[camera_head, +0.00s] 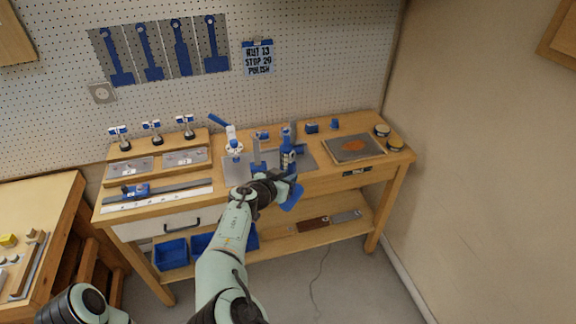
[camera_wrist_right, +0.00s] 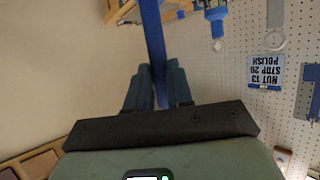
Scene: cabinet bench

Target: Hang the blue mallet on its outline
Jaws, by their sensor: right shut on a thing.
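My right gripper (camera_head: 280,184) is over the front of the workbench and shut on the blue mallet (camera_head: 292,200), whose blue part shows just beyond and below the fingers. In the right wrist view a long blue bar of the mallet (camera_wrist_right: 152,38) runs up from between the gripper's fingers (camera_wrist_right: 158,88). The rest of the mallet is hidden by the gripper. Several blue tool shapes on grey panels (camera_head: 126,77) are in a row on the pegboard (camera_head: 310,65), up and left of the gripper, well apart from it. My left gripper is out of view.
A wall stands at right.

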